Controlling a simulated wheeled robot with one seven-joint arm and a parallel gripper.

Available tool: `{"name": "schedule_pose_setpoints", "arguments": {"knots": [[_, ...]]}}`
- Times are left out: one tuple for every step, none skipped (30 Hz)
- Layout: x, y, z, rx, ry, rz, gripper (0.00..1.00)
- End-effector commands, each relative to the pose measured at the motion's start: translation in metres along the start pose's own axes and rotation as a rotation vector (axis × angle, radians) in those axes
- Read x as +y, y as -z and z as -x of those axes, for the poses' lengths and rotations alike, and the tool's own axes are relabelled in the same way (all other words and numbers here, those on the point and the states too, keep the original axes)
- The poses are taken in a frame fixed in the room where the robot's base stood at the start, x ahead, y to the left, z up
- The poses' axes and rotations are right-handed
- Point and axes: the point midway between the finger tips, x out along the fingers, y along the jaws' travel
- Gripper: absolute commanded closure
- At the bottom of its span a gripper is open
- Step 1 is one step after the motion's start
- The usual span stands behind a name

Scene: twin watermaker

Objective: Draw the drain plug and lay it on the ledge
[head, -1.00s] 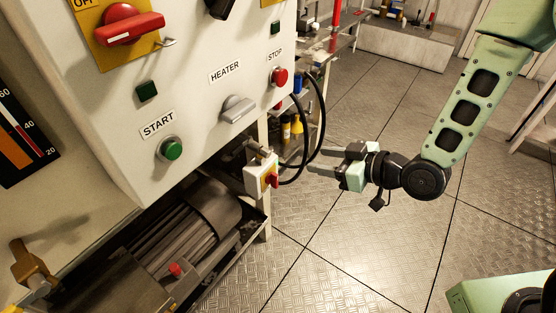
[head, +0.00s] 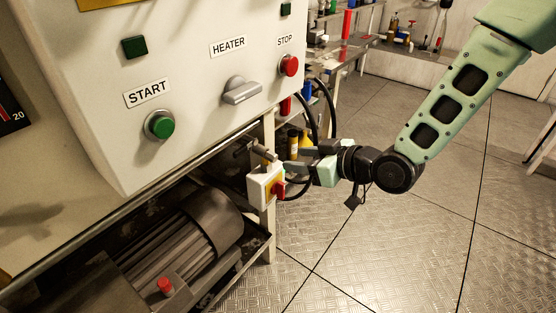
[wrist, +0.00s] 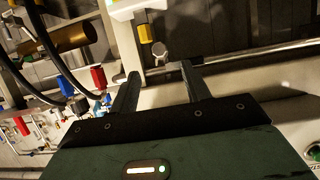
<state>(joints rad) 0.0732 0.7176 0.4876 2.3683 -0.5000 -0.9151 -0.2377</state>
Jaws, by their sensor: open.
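A small grey cylindrical fitting (head: 262,151), which looks like the drain plug, sticks out above a white switch box on the machine's front leg. In the wrist view its round grey end (wrist: 160,50) lies just beyond my fingertips, roughly in line with the gap between them. My gripper (head: 289,160) is open and empty, close to the right of the fitting. Its two fingers (wrist: 160,72) also show in the wrist view, apart from each other. I cannot tell which surface is the ledge.
The white box (head: 258,188) with a red and yellow switch sits just below the fitting. The control panel (head: 200,75) overhangs at upper left, and a motor (head: 185,245) lies on a lower shelf. Black hoses (head: 331,105) hang behind my gripper. The floor at right is clear.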

Motion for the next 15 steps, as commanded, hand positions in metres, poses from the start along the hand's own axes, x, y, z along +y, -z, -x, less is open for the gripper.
{"name": "schedule_pose_setpoints", "arguments": {"knots": [[-0.001, -0.002, -0.011, 0.000, 0.002, -0.001, 0.53], [-0.001, -0.001, -0.017, 0.000, 0.002, -0.001, 0.53], [-0.001, -0.002, -0.025, 0.000, 0.002, -0.001, 0.53], [-0.001, -0.001, -0.030, 0.001, 0.002, -0.001, 0.53], [-0.001, -0.001, -0.035, 0.001, 0.002, -0.001, 0.53], [-0.001, -0.001, -0.042, 0.000, 0.001, -0.001, 0.53], [-0.001, -0.002, -0.046, -0.001, 0.001, -0.001, 0.53], [-0.001, -0.002, -0.050, 0.000, 0.001, -0.001, 0.53], [0.000, -0.001, -0.055, 0.001, 0.001, 0.000, 0.53], [-0.001, -0.001, -0.059, 0.001, 0.001, 0.000, 0.53], [-0.001, -0.001, -0.062, 0.000, 0.001, 0.000, 0.53], [0.000, -0.001, -0.065, 0.000, 0.001, 0.000, 0.53], [0.000, -0.001, -0.068, -0.001, 0.001, -0.001, 0.53], [0.000, -0.001, -0.069, -0.001, 0.000, -0.001, 0.53], [0.000, -0.001, -0.071, -0.001, -0.001, -0.001, 0.53]]}}
